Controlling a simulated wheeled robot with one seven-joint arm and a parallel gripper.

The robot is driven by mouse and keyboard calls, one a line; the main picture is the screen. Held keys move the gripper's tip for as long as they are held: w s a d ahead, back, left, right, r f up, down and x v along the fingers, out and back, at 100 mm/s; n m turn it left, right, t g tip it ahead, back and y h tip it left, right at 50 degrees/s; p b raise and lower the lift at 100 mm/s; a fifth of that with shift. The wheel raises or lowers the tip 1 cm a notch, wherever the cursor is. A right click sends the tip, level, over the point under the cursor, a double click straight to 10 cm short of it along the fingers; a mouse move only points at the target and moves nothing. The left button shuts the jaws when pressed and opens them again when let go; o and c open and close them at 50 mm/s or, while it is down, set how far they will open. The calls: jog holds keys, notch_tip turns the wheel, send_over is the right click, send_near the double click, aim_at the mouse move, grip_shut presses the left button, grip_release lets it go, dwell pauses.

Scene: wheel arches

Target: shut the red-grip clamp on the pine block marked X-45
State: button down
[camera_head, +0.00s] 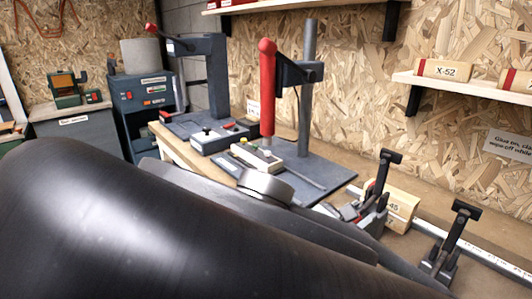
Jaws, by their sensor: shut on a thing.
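The pine block (401,204) stands on the bench at the right, partly behind a clamp. Only the end of its label, "45", shows. The clamp in front of it (378,196) has a dark upright part with a black crosspiece on top. A small red part (348,212) shows low on its left side, partly hidden by my arm. I cannot tell whether this clamp presses on the block. My own dark arm fills the foreground and hides the near side of the clamp. I cannot make out my gripper's fingers.
A second black clamp (452,242) stands to the right by a metal rule (490,259). Behind are a drill-press-like stand with a red cylinder (267,90) and a grey press (205,75). A shelf (460,87) holds a block marked X-52 (443,71).

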aim_at(380, 180)
notch_tip(380, 180, up, 2)
jog(key=y+p, duration=0.1)
jog(key=p, duration=0.1)
jog(key=g+p, duration=0.1)
jog(key=p, duration=0.2)
jog(key=shift+s+r+y, duration=0.1)
jog(key=shift+r+y, duration=0.15)
jog(key=shift+y, duration=0.15)
notch_tip(380, 180, up, 2)
jog(key=g+y+p, duration=0.2)
jog(key=p, duration=0.4)
jog(key=shift+y+p, duration=0.3)
jog(key=shift+y, duration=0.1)
jog(key=g+y+p, duration=0.1)
jog(key=p, duration=0.1)
jog(key=r+g+y+p, duration=0.1)
jog(key=p, duration=0.1)
jog(key=shift+w+d+r, duration=0.25)
jog(key=shift+w+d, duration=0.1)
jog(key=g+y+p, duration=0.1)
jog(key=p, duration=0.1)
jog(key=w+d+r+g+y+p, duration=0.1)
jog(key=y+p, duration=0.1)
jog(key=shift+r, duration=0.1)
jog(key=shift+w+d+r+p, duration=0.3)
jog(key=shift+d+r+p, duration=0.2)
jog(key=shift+p, duration=0.3)
jog(key=shift+w+d+r, duration=0.2)
jog(key=shift+w+d, duration=0.3)
jog(key=shift+d, duration=0.2)
